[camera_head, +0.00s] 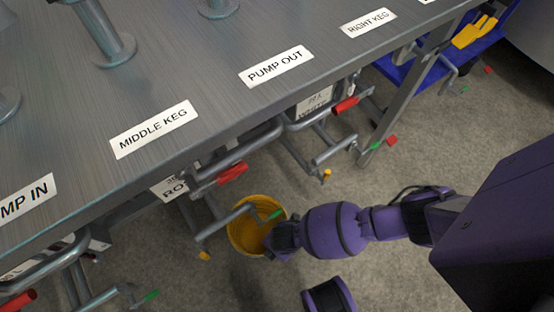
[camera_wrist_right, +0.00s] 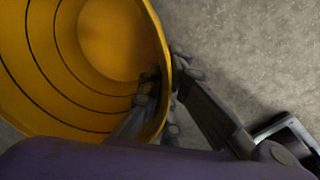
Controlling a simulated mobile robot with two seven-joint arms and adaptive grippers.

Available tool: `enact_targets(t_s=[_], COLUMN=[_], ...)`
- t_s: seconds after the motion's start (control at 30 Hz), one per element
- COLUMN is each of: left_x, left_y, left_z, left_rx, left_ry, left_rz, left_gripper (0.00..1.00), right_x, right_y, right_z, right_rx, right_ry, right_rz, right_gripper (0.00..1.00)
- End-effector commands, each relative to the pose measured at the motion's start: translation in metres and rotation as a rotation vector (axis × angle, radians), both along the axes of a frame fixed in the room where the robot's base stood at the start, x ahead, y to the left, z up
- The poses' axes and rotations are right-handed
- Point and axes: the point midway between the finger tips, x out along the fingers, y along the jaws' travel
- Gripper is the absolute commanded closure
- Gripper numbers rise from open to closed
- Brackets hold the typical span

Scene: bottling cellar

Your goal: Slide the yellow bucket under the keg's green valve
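The yellow bucket (camera_head: 240,240) stands on the floor beside the bench edge, below the middle keg label. A green valve handle (camera_head: 277,214) on a grey pipe overlaps the bucket's opening in the head view; its height above the rim is hard to tell. My right gripper (camera_head: 272,241) is at the bucket's right rim. In the right wrist view the gripper (camera_wrist_right: 163,92) has one finger inside and one outside the wall of the bucket (camera_wrist_right: 105,45), closed on the rim. The bucket looks empty. My left gripper is not in view.
The grey bench (camera_head: 215,100) with labels covers the upper left. A red handle (camera_head: 233,173) and a yellow-tipped pipe end (camera_head: 204,256) are near the bucket. Other green handles show at lower left (camera_head: 150,296) and right (camera_head: 375,146). Floor below the bucket is clear.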

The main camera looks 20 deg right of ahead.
Motion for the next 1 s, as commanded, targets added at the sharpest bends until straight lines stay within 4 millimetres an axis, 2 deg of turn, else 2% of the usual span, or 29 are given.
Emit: enact_targets(t_s=[0.07,0.1,0.27,0.67,0.83,1.0], left_x=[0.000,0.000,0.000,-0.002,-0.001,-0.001], left_y=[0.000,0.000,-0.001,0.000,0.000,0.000], left_z=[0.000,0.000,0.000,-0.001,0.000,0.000], left_rx=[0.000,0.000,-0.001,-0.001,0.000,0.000], left_ry=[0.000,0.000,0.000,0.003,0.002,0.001], left_rz=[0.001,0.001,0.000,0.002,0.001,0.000], left_gripper=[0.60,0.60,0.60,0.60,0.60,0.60], right_x=[0.000,0.000,0.000,-0.001,-0.003,-0.007], right_y=[0.000,0.000,0.000,-0.001,-0.002,-0.003], right_z=[0.000,0.000,0.000,0.005,0.026,0.060], right_rx=[0.000,0.000,0.000,0.000,0.001,0.002], right_ry=[0.000,0.000,0.001,0.000,-0.001,0.001], right_rz=[0.000,0.000,0.000,0.000,-0.001,0.000], right_gripper=[1.00,0.93,0.73,0.73,0.73,0.73])
